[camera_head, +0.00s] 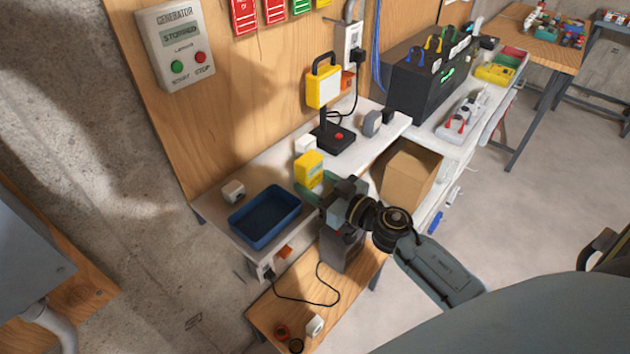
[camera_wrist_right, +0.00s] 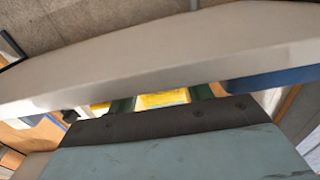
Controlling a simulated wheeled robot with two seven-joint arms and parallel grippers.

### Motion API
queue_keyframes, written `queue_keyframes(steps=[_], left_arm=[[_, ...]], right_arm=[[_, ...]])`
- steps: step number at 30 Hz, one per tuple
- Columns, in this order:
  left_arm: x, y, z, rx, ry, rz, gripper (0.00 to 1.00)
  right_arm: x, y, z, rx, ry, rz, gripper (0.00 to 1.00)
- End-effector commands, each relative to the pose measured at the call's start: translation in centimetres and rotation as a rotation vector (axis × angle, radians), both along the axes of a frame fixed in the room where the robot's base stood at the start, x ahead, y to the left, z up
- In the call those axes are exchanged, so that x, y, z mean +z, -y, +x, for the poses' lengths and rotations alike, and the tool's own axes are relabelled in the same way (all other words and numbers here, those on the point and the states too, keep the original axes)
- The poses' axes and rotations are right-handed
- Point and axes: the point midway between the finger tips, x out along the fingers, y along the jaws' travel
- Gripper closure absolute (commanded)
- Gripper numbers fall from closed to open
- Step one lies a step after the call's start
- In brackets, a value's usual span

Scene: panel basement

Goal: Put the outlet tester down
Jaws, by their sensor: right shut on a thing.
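The outlet tester is a small yellow block (camera_head: 309,168) over the narrow white shelf, just right of the blue tray. My right gripper (camera_head: 314,183) is shut on it, with green fingers on its sides. In the right wrist view the yellow of the tester (camera_wrist_right: 163,99) shows between the fingers, partly hidden behind a pale edge and the gripper body. I cannot tell whether the tester's underside touches the shelf (camera_head: 222,215). My left gripper is not in view.
A blue tray (camera_head: 265,222) and a white plug piece (camera_head: 233,190) sit on the shelf. A yellow lamp (camera_head: 324,88) on a black base stands behind. A cardboard box (camera_head: 408,178) is at the right. A small wooden bench (camera_head: 262,310) is below.

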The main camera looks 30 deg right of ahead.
Motion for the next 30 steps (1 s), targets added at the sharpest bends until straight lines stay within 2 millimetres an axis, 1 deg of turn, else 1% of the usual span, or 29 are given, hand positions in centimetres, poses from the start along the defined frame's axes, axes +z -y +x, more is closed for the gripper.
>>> queue_keyframes(steps=[5, 6, 10, 11, 20, 24, 27, 30], left_arm=[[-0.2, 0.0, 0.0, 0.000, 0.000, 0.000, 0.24], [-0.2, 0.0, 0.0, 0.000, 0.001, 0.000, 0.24], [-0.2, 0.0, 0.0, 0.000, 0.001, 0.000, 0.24], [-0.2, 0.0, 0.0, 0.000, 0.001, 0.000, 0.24], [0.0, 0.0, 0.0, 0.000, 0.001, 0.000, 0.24], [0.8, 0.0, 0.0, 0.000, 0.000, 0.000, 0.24], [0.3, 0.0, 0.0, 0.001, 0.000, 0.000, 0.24], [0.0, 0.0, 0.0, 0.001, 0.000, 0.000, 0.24]], right_arm=[[-0.3, 0.0, 0.0, 0.000, 0.001, 0.000, 0.86], [-0.3, 0.0, 0.0, 0.000, 0.000, 0.000, 0.47], [-0.3, 0.0, 0.0, 0.000, 0.000, 0.000, 0.30], [-0.3, 0.0, 0.0, 0.000, 0.000, 0.000, 0.28], [-0.1, 0.0, 0.0, 0.000, 0.000, -0.001, 0.28], [1.3, 0.0, 0.0, 0.000, 0.002, -0.002, 0.28], [0.6, 0.6, -1.7, -0.001, -0.005, -0.001, 0.28], [0.6, 1.3, -3.7, 0.000, -0.005, -0.001, 0.28]])
